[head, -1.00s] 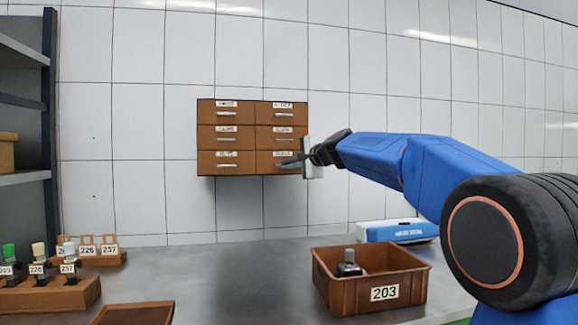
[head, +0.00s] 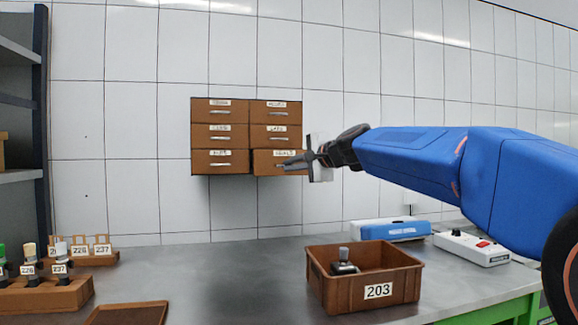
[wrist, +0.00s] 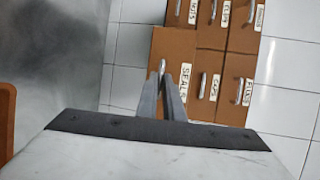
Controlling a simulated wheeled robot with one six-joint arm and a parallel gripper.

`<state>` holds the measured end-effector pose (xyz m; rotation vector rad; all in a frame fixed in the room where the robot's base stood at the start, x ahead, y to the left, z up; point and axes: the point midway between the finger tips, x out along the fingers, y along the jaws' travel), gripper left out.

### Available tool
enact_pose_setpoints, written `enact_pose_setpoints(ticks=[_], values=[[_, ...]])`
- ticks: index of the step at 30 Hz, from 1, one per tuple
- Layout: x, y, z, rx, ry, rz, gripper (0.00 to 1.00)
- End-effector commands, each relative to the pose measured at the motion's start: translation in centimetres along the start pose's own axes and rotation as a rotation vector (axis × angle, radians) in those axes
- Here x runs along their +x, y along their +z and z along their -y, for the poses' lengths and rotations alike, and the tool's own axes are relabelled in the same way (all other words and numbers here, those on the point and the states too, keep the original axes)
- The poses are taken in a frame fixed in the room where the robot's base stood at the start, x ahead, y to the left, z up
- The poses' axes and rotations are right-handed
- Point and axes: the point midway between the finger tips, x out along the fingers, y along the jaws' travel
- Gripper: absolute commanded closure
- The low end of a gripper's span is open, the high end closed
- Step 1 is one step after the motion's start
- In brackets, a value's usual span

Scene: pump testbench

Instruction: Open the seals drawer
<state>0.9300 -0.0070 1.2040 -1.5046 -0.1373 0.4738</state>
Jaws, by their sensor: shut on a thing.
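The brown seals drawer (head: 265,165) is the bottom right one in a wall cabinet (head: 247,98). It stands out a little from the drawers beside and above it. In the wrist view its front (wrist: 172,45) and its SEALS label show, and it sits forward of its neighbours. My gripper (head: 284,165) reaches in from the right. In the wrist view its two fingers (wrist: 163,80) are closed on the drawer's metal handle (wrist: 162,66). The gripper covers part of the drawer's front in the head view.
Below is a grey bench (head: 240,270) with a brown bin labelled 203 (head: 325,288), a blue and white box (head: 390,231) and a white box with a red switch (head: 472,248). Racks of bottles (head: 45,295) stand at the left. The space before the cabinet is clear except for my arm.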

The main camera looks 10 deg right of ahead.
Motion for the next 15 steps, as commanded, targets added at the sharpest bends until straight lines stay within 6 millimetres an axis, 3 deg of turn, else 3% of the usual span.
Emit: enact_pose_setpoints(ticks=[10,13,15], values=[[-0.26,0.07,-0.12,0.0,0.001,-0.001,1.0],[-0.26,0.07,-0.12,0.0,0.001,-0.001,0.74],[-0.26,0.08,-0.11,0.0,0.001,0.0,0.74]])
